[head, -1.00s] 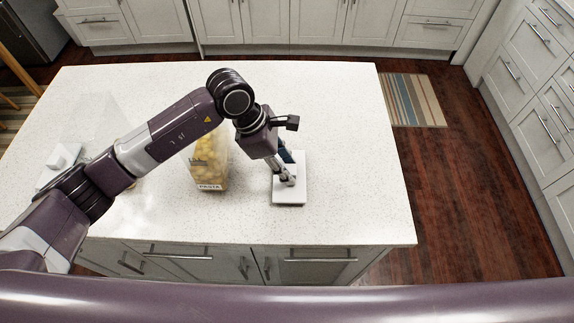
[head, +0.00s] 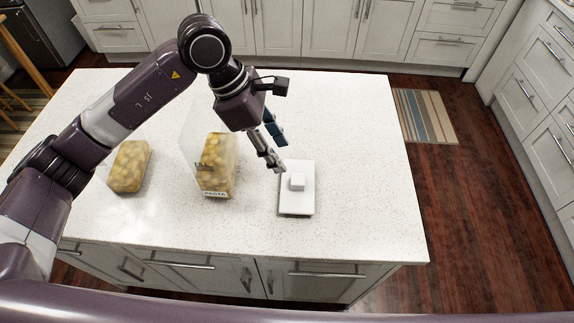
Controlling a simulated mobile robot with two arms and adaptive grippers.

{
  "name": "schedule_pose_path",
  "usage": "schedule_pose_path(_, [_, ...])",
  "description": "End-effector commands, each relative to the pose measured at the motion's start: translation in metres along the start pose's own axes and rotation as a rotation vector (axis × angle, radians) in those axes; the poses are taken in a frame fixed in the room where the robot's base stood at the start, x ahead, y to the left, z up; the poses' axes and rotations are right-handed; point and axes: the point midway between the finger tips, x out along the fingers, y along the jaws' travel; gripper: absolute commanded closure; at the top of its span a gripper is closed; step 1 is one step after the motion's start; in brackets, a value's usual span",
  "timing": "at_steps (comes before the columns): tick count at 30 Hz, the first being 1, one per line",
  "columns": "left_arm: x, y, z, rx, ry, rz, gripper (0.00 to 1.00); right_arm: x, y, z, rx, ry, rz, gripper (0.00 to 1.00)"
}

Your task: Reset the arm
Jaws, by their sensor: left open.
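My left gripper (head: 279,154) is above the counter, up and to the left of a white square lid-like plate. It is open and empty, with one blue finger and one grey finger pointing down and right. The white plate (head: 297,205) lies flat on the counter with a small white block or knob (head: 297,181) on top. The grey fingertip shows close to the plate's upper left corner in the picture, apparently apart from it. My right gripper is not in view.
A clear container of pasta (head: 217,178), labelled PASTA, stands left of the plate on the white island counter (head: 350,150). Another yellow pasta-filled block (head: 130,167) is farther left, near my arm. The counter's right side is clear. A striped rug (head: 425,115) lies on the floor.

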Motion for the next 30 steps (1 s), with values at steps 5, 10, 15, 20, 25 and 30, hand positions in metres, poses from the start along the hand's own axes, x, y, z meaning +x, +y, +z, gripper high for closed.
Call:
schedule_pose_path(5, [-0.014,0.000,0.000,0.001,0.001,0.000,0.59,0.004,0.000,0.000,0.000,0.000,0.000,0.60])
schedule_pose_path(10, [-0.017,-0.001,0.000,0.001,0.001,0.000,0.59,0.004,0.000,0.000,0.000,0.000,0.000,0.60])
schedule_pose_path(15, [-0.017,0.000,0.000,0.001,0.000,0.000,0.59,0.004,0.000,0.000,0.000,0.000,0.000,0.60])
schedule_pose_path(20, [-0.017,0.000,0.000,0.001,0.000,-0.001,0.59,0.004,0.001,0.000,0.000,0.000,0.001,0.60])
schedule_pose_path(25, [-0.028,0.000,0.005,0.001,0.000,0.000,0.59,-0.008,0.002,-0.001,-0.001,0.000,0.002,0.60])
schedule_pose_path(30, [-0.058,0.000,0.017,0.001,0.000,0.000,0.59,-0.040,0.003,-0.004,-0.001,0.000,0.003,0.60])
